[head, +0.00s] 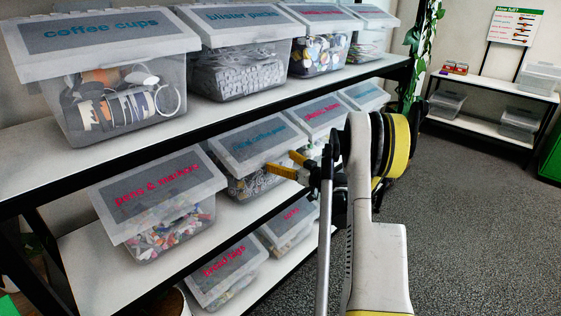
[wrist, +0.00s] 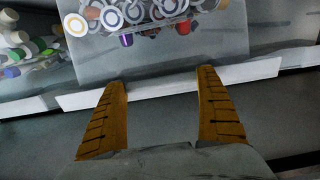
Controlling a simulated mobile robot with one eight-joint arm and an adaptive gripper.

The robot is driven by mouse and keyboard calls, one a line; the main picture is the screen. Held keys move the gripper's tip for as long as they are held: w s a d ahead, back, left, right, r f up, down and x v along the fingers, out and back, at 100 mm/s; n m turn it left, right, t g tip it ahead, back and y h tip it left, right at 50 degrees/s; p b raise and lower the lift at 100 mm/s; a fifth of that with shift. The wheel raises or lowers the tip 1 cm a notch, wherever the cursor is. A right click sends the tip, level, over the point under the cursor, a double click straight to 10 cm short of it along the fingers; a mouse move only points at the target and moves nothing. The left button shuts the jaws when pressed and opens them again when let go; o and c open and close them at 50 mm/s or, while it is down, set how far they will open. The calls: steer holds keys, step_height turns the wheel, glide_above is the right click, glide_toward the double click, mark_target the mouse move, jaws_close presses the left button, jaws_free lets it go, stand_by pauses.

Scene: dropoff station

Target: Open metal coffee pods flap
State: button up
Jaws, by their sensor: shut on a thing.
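The metal coffee pods bin (head: 238,188) stands on the middle shelf, a clear box with a grey-labelled translucent flap (head: 262,137) whose blue lettering is small and partly unreadable. The flap looks down over the bin. My gripper (head: 283,163) is at the flap's lower front edge, its two yellow fingers pointing left into it. In the wrist view my gripper (wrist: 162,80) has its fingers well apart, with the tips by the clear bin wall (wrist: 215,45) and round pods above them. My gripper is shut on the flap, but the contact itself is hard to make out.
The pens & markers bin (head: 155,225) is close on the left, and a pink-lettered bin (head: 325,112) on the right. More bins sit below, including one with pink lettering (head: 228,270). The floor (head: 460,230) at right is clear.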

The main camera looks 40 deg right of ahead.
steer(key=r+g+p, duration=0.1)
steer(key=r+p, duration=0.1)
steer(key=s+r+g+p, duration=0.1)
steer(key=r+p, duration=0.2)
steer(key=r+g+p, duration=0.2)
steer(key=r, duration=0.1)
steer(key=shift+s+r+p, duration=0.15)
steer(key=shift+s+p, duration=0.15)
steer(key=shift+s, duration=0.1)
step_height(320, 180, up, 4)
steer(key=shift+w+r+p, duration=0.15)
steer(key=shift+p, duration=0.85)
steer(key=shift+w+r+p, duration=0.15)
steer(key=shift+r+p, duration=0.05)
steer(key=shift+r, duration=0.35)
steer(key=shift+w+r+p, duration=0.15)
steer(key=shift+r+p, duration=0.05)
steer(key=shift+r, duration=0.3)
steer(key=o, duration=1.2)
steer(key=shift+o, duration=0.2)
steer(key=a+v, duration=0.1)
steer(key=v, duration=1)
steer(key=shift+s+d+r, duration=0.15)
steer(key=shift+s+d, duration=0.25)
steer(key=shift+d, duration=0.1)
